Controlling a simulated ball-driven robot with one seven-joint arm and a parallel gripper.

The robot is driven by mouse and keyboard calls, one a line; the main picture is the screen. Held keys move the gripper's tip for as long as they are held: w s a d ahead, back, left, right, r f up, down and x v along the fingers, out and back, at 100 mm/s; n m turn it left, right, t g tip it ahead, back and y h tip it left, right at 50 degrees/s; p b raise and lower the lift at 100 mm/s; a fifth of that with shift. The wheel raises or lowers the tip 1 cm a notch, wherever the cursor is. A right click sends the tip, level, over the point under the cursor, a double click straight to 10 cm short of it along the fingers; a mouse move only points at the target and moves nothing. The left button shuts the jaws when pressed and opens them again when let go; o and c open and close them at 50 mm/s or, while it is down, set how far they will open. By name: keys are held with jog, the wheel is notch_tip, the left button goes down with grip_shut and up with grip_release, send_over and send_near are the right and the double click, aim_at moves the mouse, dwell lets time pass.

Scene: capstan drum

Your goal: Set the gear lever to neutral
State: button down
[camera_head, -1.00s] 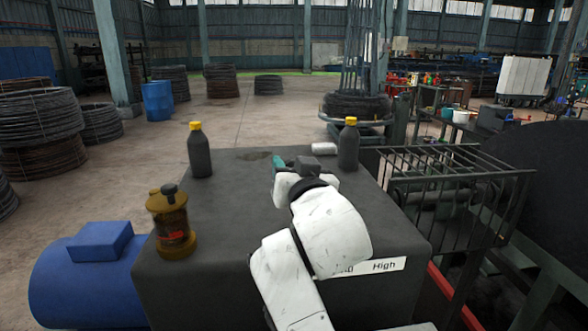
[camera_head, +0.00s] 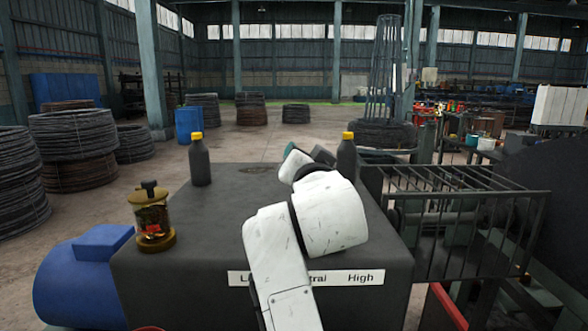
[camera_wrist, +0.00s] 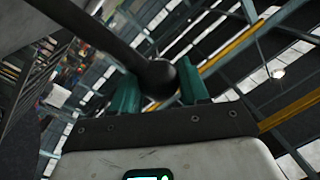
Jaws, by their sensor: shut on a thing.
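The gear lever shows in the wrist view as a dark rod ending in a round black knob (camera_wrist: 160,78). My gripper (camera_wrist: 160,88) has its two teal fingers on either side of the knob, shut on it. In the head view my gripper (camera_head: 294,152) is partly hidden behind my white arm, over the far part of the dark gearbox housing (camera_head: 240,225). The lever cannot be made out there. A white label (camera_head: 355,278) on the housing's front reads "High" at right; "L…" and "…tral" are partly covered by my arm.
Two dark bottles with yellow caps, one at left (camera_head: 200,162) and one at right (camera_head: 346,158), and a brass-and-glass oiler (camera_head: 152,218) stand on the housing. A blue motor (camera_head: 80,285) is at left. A barred metal guard (camera_head: 460,205) is at right.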

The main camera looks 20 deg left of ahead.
jog(key=shift+w+d+m, duration=0.15)
jog(key=shift+d+m, duration=0.15)
jog(key=shift+d, duration=0.2)
jog(key=c, duration=0.6)
grip_release()
jog(key=shift+c, duration=0.2)
jog(key=b+v, duration=0.3)
jog(key=v, duration=0.7)
jog(key=shift+s, duration=0.4)
jog(key=shift+d, duration=0.1)
